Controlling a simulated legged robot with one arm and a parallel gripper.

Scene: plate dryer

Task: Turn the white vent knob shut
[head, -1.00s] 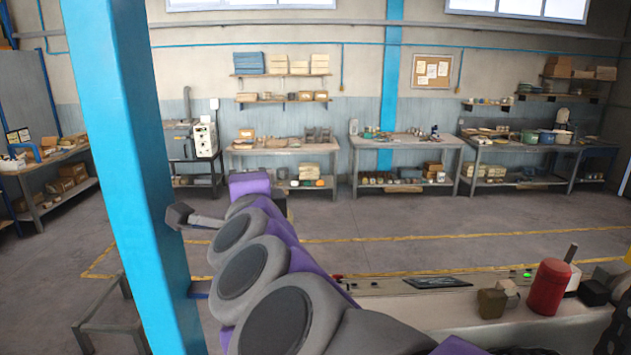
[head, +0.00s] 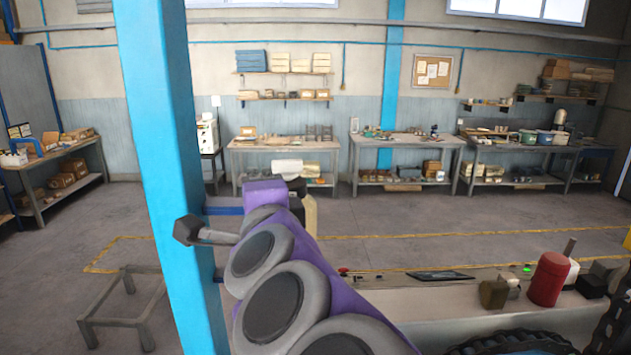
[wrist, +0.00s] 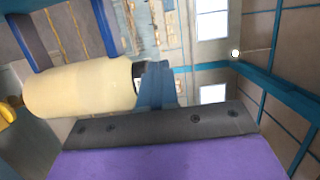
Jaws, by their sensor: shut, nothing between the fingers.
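I cannot clearly make out the white vent knob in either view. A small white round spot (wrist: 235,53) shows in the wrist view, but I cannot tell whether it is a knob or a lamp. A cream cylinder (wrist: 80,90) with a dark end and blue brackets lies across the left of that view. My gripper (wrist: 165,125) shows there as a dark edge over a purple body. It is shut, with nothing held, and appears close to the cylinder. In the head view, my arm hides most of a cream body with a black top (head: 310,214).
A blue post (head: 165,150) stands left of my arm. A red canister (head: 549,279) and small boxes stand on the bench (head: 420,300) at lower right. Open floor lies beyond.

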